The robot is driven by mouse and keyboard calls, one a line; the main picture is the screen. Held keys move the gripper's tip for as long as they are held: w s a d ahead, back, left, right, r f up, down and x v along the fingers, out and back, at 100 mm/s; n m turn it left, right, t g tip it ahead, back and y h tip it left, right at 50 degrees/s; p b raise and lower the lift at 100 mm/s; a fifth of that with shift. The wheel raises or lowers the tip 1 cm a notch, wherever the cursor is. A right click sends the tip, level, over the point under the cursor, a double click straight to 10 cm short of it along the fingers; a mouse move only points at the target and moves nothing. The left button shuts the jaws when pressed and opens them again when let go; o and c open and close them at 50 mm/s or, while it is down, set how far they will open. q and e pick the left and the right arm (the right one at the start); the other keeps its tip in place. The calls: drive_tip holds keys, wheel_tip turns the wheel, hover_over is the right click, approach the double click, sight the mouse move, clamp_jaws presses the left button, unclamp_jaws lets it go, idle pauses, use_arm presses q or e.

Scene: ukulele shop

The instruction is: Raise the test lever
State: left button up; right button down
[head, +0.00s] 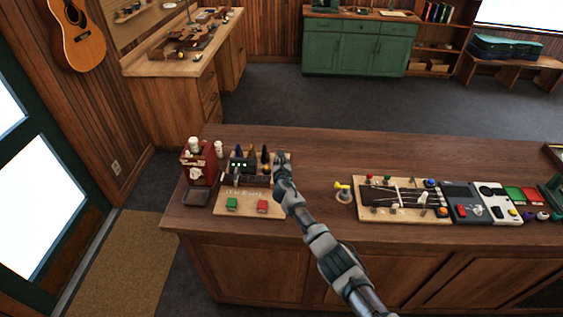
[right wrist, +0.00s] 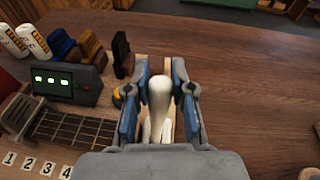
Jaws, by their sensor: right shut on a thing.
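The test lever (right wrist: 159,98) shows in the right wrist view as a pale handle with a rounded end. My right gripper (right wrist: 160,68) is shut on it, with a blue-padded finger on either side. In the head view my right gripper (head: 281,160) is at the right edge of a wooden test board (head: 241,194) and hides the lever there. A grey box with green lights (right wrist: 65,80) stands on the board left of the gripper. My left gripper is not in view.
A dark red box (head: 199,163) stands left. Bare counter lies behind the boards.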

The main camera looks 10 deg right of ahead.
drive_tip(key=shift+w+d+f, duration=0.1)
drive_tip(key=shift+f, duration=0.25)
drive_tip(key=shift+f+g, duration=0.25)
drive_tip(key=shift+g, duration=0.05)
drive_tip(key=c, duration=1)
unclamp_jaws()
drive_tip(key=shift+w+r+p, duration=0.1)
drive_tip(key=shift+p, duration=0.2)
drive_tip(key=shift+r, duration=0.1)
drive_tip(key=shift+s+a+r, duration=0.1)
drive_tip(key=shift+s+a, duration=0.25)
drive_tip(key=shift+s, duration=0.15)
drive_tip(key=v, duration=1)
drive_tip(key=shift+s+d, duration=0.15)
drive_tip(key=shift+s, duration=0.25)
